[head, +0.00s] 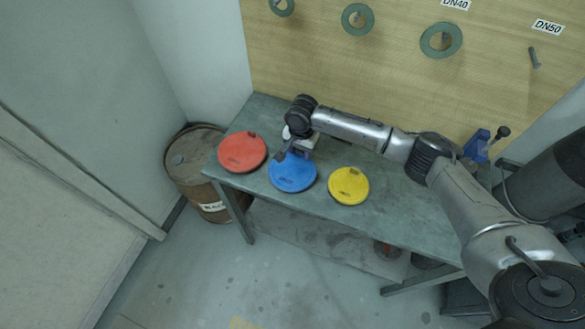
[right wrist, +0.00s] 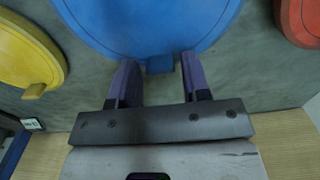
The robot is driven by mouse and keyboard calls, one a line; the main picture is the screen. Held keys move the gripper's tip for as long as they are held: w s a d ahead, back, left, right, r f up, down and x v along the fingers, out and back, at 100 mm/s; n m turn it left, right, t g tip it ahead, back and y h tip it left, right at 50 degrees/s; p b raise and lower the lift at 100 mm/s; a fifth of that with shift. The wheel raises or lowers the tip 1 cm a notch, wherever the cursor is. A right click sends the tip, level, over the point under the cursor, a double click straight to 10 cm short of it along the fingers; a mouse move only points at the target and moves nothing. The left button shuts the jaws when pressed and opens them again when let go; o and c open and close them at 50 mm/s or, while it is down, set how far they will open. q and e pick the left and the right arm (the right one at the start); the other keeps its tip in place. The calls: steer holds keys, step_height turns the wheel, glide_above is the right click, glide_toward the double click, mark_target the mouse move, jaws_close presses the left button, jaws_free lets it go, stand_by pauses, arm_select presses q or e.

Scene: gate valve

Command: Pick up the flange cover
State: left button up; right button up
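Three round flange covers lie flat on the grey-green workbench (head: 390,215): a red cover (head: 242,153) on the left, a blue cover (head: 292,173) in the middle and a yellow cover (head: 349,186) on the right. My right gripper (head: 285,154) is at the back edge of the blue cover. In the right wrist view its two purple-grey fingers (right wrist: 159,76) are apart, one on each side of the small tab of the blue cover (right wrist: 150,22). Nothing is held between them. Whether they touch the tab cannot be told. My left gripper is not in view.
A rusty drum (head: 195,172) stands at the bench's left end. A blue vise (head: 477,146) is at the back right. A wooden board (head: 300,60) with green gaskets rises behind the bench. The bench front right of the yellow cover is clear.

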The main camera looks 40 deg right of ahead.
steer(key=c, duration=0.7)
steer(key=shift+o, duration=0.2)
steer(key=shift+r, duration=0.1)
